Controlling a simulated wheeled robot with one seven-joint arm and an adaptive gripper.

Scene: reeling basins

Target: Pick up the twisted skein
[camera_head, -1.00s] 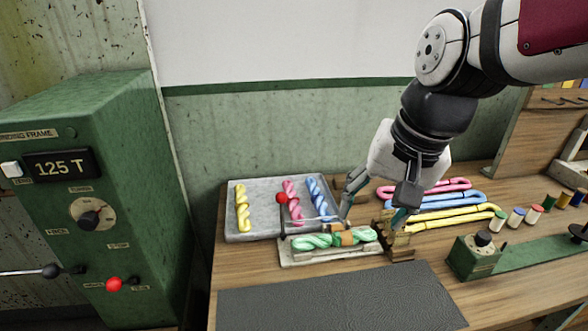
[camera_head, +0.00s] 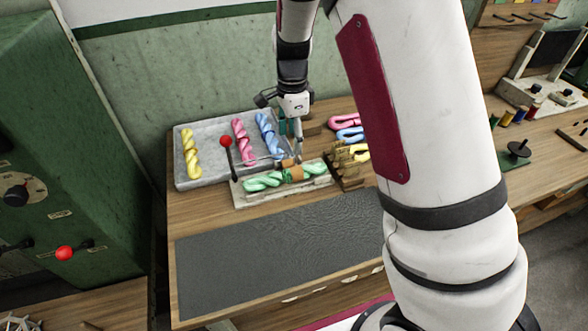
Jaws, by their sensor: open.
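A green twisted skein (camera_head: 263,181) with an orange-brown band (camera_head: 293,174) around its middle lies on a pale flat holder (camera_head: 252,200) on the wooden bench. My gripper (camera_head: 292,143) is open and empty, pointing down just behind and above the skein's middle. From this angle I cannot tell whether a finger touches the skein or the band. Other twisted skeins, yellow (camera_head: 190,155), pink (camera_head: 243,143) and blue (camera_head: 270,137), lie in a grey tray (camera_head: 211,140) behind and to the left.
A lever with a red knob (camera_head: 226,142) rises at the holder's left end. A wooden block (camera_head: 350,178) stands to its right, with looped skeins (camera_head: 347,121) behind. A dark mat (camera_head: 270,255) lies clear in front. My arm hides the bench's right part.

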